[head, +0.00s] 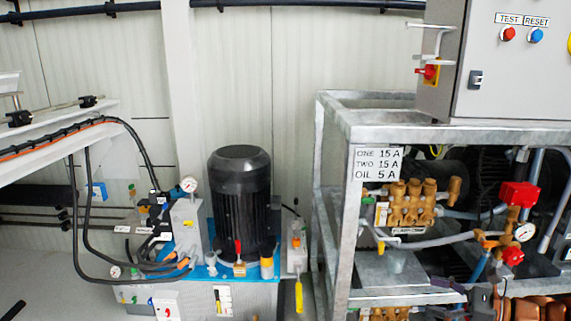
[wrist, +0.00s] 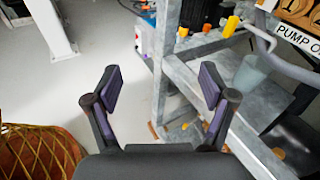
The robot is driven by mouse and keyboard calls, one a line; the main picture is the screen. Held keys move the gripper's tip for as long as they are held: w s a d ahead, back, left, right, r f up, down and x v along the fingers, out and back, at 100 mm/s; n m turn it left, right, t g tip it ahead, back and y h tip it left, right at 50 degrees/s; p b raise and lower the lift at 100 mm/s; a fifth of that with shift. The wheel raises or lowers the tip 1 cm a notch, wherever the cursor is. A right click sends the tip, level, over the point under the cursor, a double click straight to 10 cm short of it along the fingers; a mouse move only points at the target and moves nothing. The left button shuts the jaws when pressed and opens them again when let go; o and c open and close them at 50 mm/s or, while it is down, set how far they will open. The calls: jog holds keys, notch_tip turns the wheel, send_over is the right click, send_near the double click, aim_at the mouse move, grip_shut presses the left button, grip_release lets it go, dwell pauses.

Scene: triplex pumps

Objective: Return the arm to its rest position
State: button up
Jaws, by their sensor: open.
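My gripper (wrist: 155,90) shows in the wrist view with its two dark, purple-padded fingers spread apart. Nothing is between the fingers. Behind them are the pale floor and the lower part of a grey metal frame.
A galvanised pump frame (head: 342,200) stands at right, with brass pumps (head: 412,205) and a grey control box (head: 515,75). A black motor (head: 240,195) stands left of it. In the wrist view, a basket-like object (wrist: 40,150) is at lower left; pale floor (wrist: 105,60) is clear.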

jog(key=s+a+r+n+g+h+p, duration=0.1)
jog(key=s+a+r+n+g+p, duration=0.35)
jog(key=a, duration=0.35)
jog(key=s+a+r+n+g+h+p, duration=0.1)
jog(key=s+a+r+n+g+p, duration=0.25)
jog(key=a+r, duration=0.3)
jog(key=s+a+r+n+g+h+p, duration=0.1)
jog(key=s+a+r+n+g+p, duration=0.3)
jog(key=a, duration=0.4)
jog(key=s+r+n+h+p, duration=1)
jog(key=s+r+n+p, duration=0.2)
jog(key=s+r+p, duration=0.5)
jog(key=shift+s+d+p, duration=0.2)
jog(key=shift+d+p, duration=0.15)
jog(key=shift+p, duration=0.2)
